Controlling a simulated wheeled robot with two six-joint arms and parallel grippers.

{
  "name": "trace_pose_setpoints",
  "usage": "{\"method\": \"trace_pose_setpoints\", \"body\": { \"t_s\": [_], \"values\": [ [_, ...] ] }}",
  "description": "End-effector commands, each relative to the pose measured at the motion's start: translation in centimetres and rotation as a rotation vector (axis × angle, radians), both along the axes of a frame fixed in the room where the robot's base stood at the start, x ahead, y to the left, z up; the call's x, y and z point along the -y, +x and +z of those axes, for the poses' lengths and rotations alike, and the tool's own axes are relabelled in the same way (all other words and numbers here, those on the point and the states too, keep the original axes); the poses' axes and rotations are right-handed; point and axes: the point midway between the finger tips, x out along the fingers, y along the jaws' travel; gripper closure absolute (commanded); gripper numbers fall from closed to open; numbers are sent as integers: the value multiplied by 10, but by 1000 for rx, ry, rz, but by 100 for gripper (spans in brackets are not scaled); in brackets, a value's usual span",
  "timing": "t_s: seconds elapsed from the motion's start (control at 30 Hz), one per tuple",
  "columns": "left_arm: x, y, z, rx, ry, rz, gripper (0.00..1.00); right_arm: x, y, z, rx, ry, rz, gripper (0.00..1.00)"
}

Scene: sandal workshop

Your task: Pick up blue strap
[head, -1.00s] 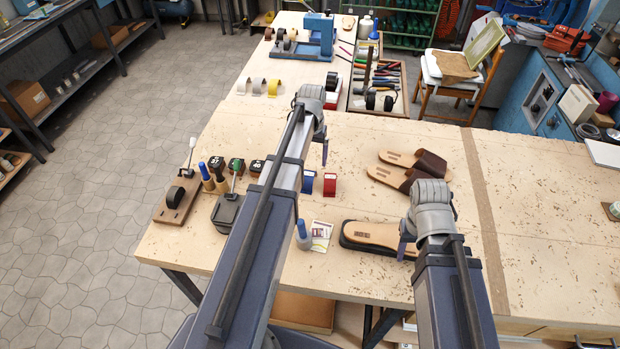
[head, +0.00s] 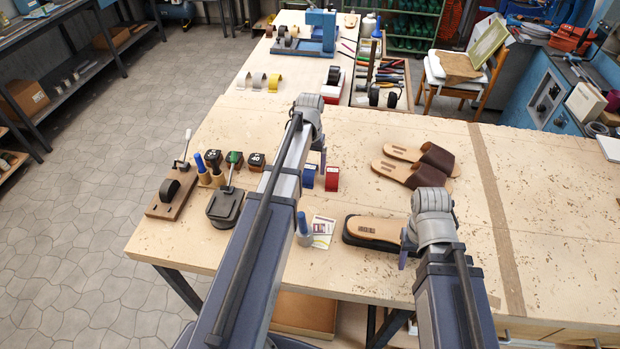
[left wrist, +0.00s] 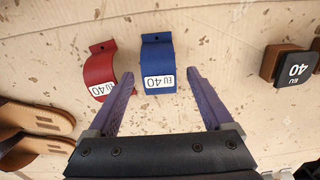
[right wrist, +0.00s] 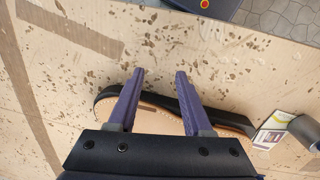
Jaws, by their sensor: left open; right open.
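The blue strap (left wrist: 157,62), a curved band with a white EU 40 label, sits on the workbench. In the left wrist view it lies between and just beyond the open fingers of my left gripper (left wrist: 157,95), apart from them. In the head view the blue strap (head: 308,176) shows beside my left gripper (head: 317,160). A red strap (left wrist: 101,75), also labelled EU 40, stands just left of it in the left wrist view and right of it in the head view (head: 332,178). My right gripper (right wrist: 157,88) is open and empty above a sandal sole (right wrist: 160,108).
Two brown-strapped sandals (head: 428,158) lie to the right of the straps. The bench's right part (head: 560,200) is clear.

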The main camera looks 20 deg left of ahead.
Motion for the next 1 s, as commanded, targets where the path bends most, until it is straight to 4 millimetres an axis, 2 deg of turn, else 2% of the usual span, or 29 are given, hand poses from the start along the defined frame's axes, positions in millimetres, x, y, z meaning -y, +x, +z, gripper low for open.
{"method": "trace_pose_setpoints", "body": {
  "t_s": [0.03, 0.07, 0.33, 1.0],
  "values": [
    [0, 0, -10, 0, 0, 0, 15, 0, 0, -10, 0, 0, 0, 50],
    [0, 0, -11, 0, 0, 0, 15, 0, 0, -11, 0, 0, 0, 50],
    [0, 0, -10, 0, 0, 0, 15, 0, 0, -10, 0, 0, -1, 50],
    [0, 0, -10, 0, 0, 0, 90, 0, 0, -10, 0, 0, -1, 50]
  ]
}}
